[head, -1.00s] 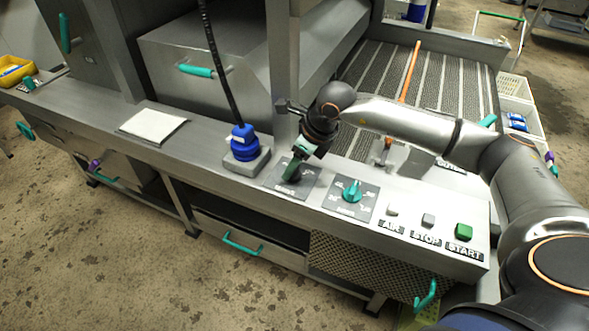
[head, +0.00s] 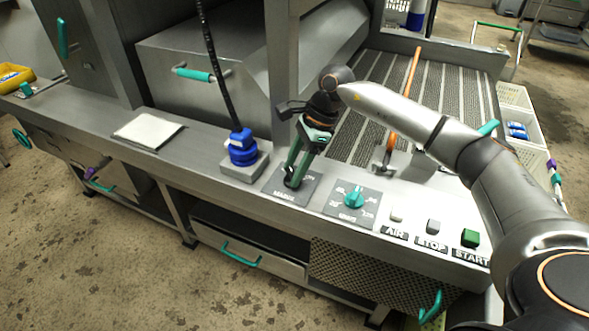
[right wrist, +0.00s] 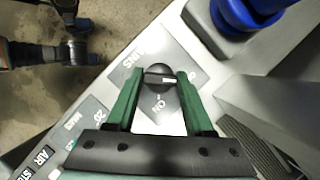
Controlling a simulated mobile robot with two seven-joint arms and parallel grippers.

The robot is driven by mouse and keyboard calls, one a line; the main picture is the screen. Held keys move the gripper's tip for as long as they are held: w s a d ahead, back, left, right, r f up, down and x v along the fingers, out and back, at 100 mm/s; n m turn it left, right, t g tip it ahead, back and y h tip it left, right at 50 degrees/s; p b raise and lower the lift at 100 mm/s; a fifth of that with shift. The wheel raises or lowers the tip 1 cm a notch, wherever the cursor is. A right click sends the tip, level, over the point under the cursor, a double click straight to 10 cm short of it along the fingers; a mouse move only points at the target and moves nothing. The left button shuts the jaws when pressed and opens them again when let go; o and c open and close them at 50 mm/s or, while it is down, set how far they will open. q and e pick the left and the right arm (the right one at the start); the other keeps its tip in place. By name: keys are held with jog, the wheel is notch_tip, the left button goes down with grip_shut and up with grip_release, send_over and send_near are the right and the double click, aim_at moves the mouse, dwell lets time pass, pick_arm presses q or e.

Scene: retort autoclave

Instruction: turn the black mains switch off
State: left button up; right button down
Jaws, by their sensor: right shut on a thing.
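The black mains switch (right wrist: 158,90) is a round knob with a white bar mark, on a grey plate (right wrist: 184,62) lettered MAINS and ON. In the right wrist view the white bar lies across the picture, with the ON lettering just below the knob. My right gripper (head: 293,182) reaches down to this plate in the head view, its green fingers around the switch. In the right wrist view the two fingers (right wrist: 158,78) are shut on the knob, one on each side. In the head view the fingers mostly hide the switch. My left gripper is not in view.
The blue plug (head: 241,148) with a black cable stands left of the switch. A teal dial (head: 354,197) is right of it, then the AIR (head: 397,214), STOP (head: 433,226) and green START (head: 471,237) buttons. A white pad (head: 147,131) lies on the ledge further left.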

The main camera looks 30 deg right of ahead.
jog(key=shift+n, duration=0.5)
jog(key=c, duration=0.7)
grip_release()
jog(key=o, duration=0.4)
jog(key=v, duration=1.2)
jog(key=shift+w+d+r, duration=0.15)
jog(key=shift+r, duration=0.1)
